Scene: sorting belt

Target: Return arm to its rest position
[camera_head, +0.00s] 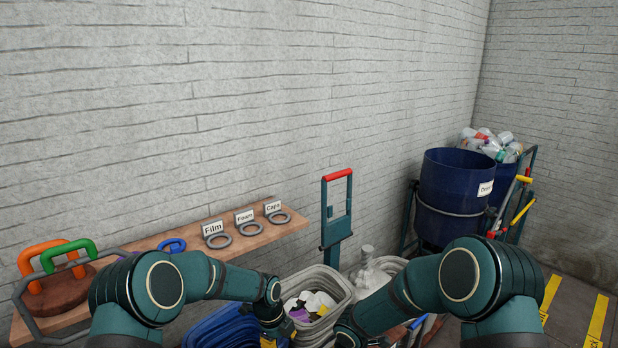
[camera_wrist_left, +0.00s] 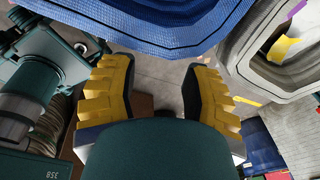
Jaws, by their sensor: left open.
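My left arm comes in from the left in the head view, its forearm reaching right and its wrist bending down beside the grey bin (camera_head: 335,284). The left gripper shows only partly at the bottom edge of the head view. In the left wrist view my left gripper (camera_wrist_left: 156,78) is open, its two yellow and black fingers wide apart with nothing between them. Grey floor shows between the fingers. My right arm comes in from the right in the head view and its forearm slants down to the bottom edge. The right gripper is out of frame.
A blue bin (camera_head: 215,328) stands by my left forearm; its ribbed wall (camera_wrist_left: 150,25) is close beyond the fingers. The grey bin holds mixed scraps. A wooden shelf (camera_head: 245,246) with labelled rings runs along the wall. A blue drum (camera_head: 450,185) stands back right.

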